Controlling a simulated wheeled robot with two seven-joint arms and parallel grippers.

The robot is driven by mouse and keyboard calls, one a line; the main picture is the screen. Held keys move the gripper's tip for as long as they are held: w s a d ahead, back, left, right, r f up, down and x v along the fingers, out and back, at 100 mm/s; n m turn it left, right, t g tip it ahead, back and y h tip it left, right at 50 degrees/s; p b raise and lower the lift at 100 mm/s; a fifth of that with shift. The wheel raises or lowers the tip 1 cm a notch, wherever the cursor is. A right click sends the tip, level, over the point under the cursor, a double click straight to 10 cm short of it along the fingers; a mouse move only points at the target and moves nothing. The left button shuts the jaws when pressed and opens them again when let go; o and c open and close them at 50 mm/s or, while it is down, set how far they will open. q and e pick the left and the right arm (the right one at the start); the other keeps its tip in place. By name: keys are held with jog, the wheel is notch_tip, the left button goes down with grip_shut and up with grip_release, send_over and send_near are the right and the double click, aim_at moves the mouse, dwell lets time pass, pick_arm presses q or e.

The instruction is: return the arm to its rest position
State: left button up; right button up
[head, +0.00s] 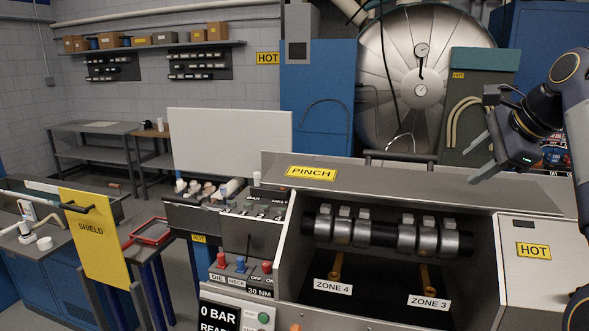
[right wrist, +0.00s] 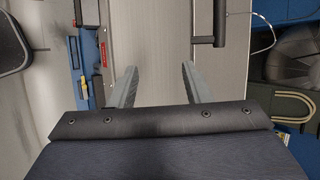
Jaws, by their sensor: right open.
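My right arm comes in from the right edge in the head view. Its gripper (head: 476,158) is open and empty, held above the right end of the machine's grey top cover. In the right wrist view the two grey fingers (right wrist: 158,86) stand apart with nothing between them, over a plain grey metal surface. My left gripper is in neither view.
The machine (head: 400,178) has an open bay with metal rollers (head: 344,229) and ZONE labels. A large steel tank (head: 400,75) marked by gauges and a green cabinet (head: 480,100) stand behind. A yellow SHIELD panel (head: 92,240) is at left. The floor between benches is clear.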

jog(key=shift+w+a+f, duration=0.15)
jog(key=shift+w+f, duration=0.15)
jog(key=shift+f, duration=0.1)
jog(key=shift+s+f+n, duration=0.15)
jog(key=shift+n, duration=0.25)
jog(key=s+a+f+n+y, duration=0.1)
jog(key=s+a+f+n, duration=0.3)
jog(key=s+f+n, duration=0.65)
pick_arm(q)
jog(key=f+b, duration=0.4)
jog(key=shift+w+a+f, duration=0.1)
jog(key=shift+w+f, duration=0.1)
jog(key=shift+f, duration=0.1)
pick_arm(e)
jog(key=s+a+f+n+g, duration=0.1)
jog(key=s+a+f+n, duration=0.2)
jog(key=s+f, duration=0.7)
jog(key=s+a+f+n, duration=0.3)
jog(key=s+a+f, duration=0.3)
jog(key=s+f, duration=0.4)
notch_tip(320, 180, down, 6)
jog(key=shift+g, duration=0.4)
